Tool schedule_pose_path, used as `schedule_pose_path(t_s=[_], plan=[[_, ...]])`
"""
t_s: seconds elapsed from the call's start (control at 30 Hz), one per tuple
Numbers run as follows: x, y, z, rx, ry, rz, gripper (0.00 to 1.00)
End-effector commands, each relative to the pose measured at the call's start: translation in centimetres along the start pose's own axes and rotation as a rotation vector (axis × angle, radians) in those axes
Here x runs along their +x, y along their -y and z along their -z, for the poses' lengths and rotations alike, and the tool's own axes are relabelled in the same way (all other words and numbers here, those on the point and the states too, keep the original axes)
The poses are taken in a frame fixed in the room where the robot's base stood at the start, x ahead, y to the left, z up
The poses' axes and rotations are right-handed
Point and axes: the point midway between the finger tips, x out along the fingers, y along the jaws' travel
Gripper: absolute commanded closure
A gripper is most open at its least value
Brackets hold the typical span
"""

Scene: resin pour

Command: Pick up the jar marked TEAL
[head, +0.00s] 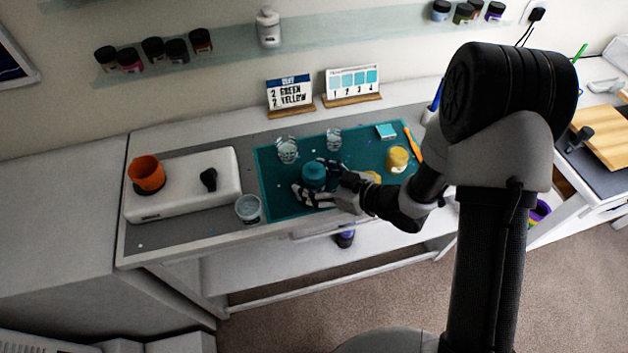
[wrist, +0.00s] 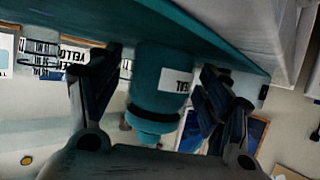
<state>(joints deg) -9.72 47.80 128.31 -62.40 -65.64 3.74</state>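The teal jar (head: 314,172) stands on the teal mat (head: 283,205) near the mat's front middle. In the wrist view, which is upside down, the jar (wrist: 160,88) shows a white label reading TEAL. My gripper (head: 310,182) reaches in from the right, low over the mat, with a finger on either side of the jar. In the wrist view my gripper (wrist: 160,72) is open around the jar, with a visible gap on the left side and a narrower one on the right. The jar's far side is hidden.
Two clear cups (head: 287,150) (head: 334,139) stand behind the jar. A yellow jar (head: 397,158) and an orange tool (head: 413,144) are to the right. A clear cup (head: 248,209) and a white appliance (head: 215,172) bearing an orange cup (head: 147,173) are left. Cards (head: 290,93) stand at the back.

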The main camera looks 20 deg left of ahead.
Motion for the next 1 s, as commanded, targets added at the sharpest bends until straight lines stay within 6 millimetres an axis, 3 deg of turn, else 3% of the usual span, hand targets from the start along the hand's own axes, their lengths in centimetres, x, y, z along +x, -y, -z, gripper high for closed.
schedule_pose_path(t_s=[0.8, 1.0], plan=[[-0.04, 0.02, -0.03, 0.000, 0.000, 0.000, 0.86], [-0.04, -0.01, 0.05, -0.001, -0.001, 0.000, 0.86]])
